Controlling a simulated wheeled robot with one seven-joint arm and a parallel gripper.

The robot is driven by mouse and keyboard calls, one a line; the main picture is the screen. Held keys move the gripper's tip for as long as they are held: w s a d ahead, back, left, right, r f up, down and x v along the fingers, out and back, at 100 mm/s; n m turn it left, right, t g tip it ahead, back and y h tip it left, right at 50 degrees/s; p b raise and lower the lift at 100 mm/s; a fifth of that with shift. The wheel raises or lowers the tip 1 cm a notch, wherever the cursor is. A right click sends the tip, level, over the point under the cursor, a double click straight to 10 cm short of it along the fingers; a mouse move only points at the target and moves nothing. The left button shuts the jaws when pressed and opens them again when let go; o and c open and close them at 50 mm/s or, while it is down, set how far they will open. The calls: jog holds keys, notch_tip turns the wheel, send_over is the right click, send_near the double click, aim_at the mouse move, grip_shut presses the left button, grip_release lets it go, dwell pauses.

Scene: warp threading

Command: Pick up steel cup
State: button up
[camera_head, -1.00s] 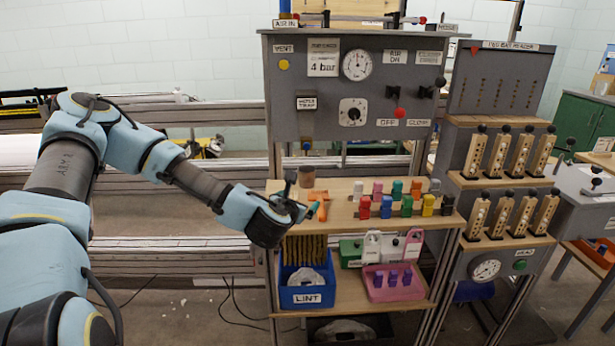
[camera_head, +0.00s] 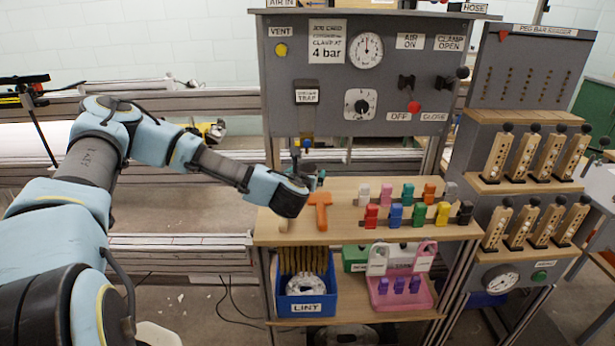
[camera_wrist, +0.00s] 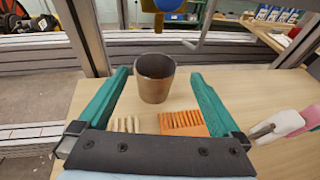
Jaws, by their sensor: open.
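The steel cup (camera_wrist: 154,80) is a brownish-grey open cylinder standing upright on the wooden shelf, in the wrist view. My gripper (camera_wrist: 159,73) is open, its two green fingers pointing toward the cup. The cup appears in the gap between the fingers, with space on both sides; I cannot tell how deep between them it is. In the head view my gripper (camera_head: 312,175) is over the left part of the shelf, and the cup is hidden there.
An orange comb (camera_head: 321,212) and a pale comb (camera_wrist: 125,124) lie on the wooden shelf (camera_head: 350,229) near the cup. Several coloured pegs (camera_head: 397,214) stand to the right. The grey gauge panel (camera_head: 332,112) rises behind. A blue LINT bin (camera_head: 307,306) sits below.

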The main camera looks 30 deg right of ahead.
aim_at(309, 167)
jog(key=shift+a+f+p+x, duration=0.15)
jog(key=shift+p+x, duration=0.35)
jog(key=shift+x, duration=0.85)
jog(key=shift+a+f+p+x, duration=0.1)
jog(key=shift+p+x, duration=0.35)
jog(key=shift+x, duration=0.9)
jog(key=shift+w, duration=0.1)
jog(key=shift+c, duration=0.2)
jog(key=shift+r, duration=0.1)
jog(key=c, duration=1.4)
jog(key=shift+c, duration=0.2)
jog(key=shift+r, duration=0.15)
